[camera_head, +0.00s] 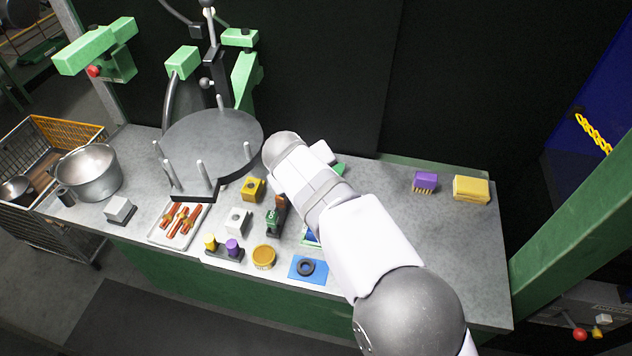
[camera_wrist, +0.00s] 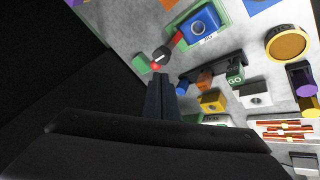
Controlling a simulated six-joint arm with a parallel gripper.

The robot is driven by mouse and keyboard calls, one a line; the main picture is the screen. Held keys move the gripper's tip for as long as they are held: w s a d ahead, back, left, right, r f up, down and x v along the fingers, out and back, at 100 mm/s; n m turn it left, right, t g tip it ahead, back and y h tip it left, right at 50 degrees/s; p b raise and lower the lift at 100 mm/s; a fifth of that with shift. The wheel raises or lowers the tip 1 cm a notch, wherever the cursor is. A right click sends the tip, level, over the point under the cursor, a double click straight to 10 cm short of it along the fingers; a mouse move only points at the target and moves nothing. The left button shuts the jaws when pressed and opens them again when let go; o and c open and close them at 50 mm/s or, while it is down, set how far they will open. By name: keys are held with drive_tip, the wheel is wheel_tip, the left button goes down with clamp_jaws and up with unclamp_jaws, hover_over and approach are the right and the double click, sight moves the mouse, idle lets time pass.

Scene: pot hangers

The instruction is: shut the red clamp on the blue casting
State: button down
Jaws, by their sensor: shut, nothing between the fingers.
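The blue casting (camera_wrist: 210,18) is a block with a dark round hole and a pale label, at the top of the wrist view. A red bar (camera_wrist: 180,39), apparently part of the red clamp, lies at its left side. Close by are a black round knob (camera_wrist: 162,55) and a small red ball (camera_wrist: 155,67) near a green piece; I cannot tell how these join the bar. My gripper (camera_wrist: 161,78) is shut and empty, its tips by the red ball; I cannot tell whether they touch. In the head view my arm hides the gripper, clamp and most of that area.
A green "GO" block (camera_wrist: 236,74) and a yellow block (camera_head: 253,188) stand nearby. A round yellow lid (camera_head: 264,256), a blue mat with a black ring (camera_head: 306,268) and a tray of red sticks (camera_head: 179,224) lie toward the front. The right counter is mostly clear.

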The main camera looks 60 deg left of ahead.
drive_tip(key=shift+s+a+p+x, duration=0.2)
drive_tip(key=shift+p+x, duration=0.45)
drive_tip(key=shift+x, duration=0.95)
drive_tip(key=shift+s+a+p+x, duration=0.15)
drive_tip(key=shift+p+x, duration=0.45)
drive_tip(key=shift+x, duration=1.05)
drive_tip(key=shift+s+a+p+x, duration=0.2)
drive_tip(key=shift+p+x, duration=0.45)
drive_tip(key=shift+x, duration=0.95)
drive_tip(key=shift+f+b, duration=0.2)
drive_tip(key=shift+b, duration=0.3)
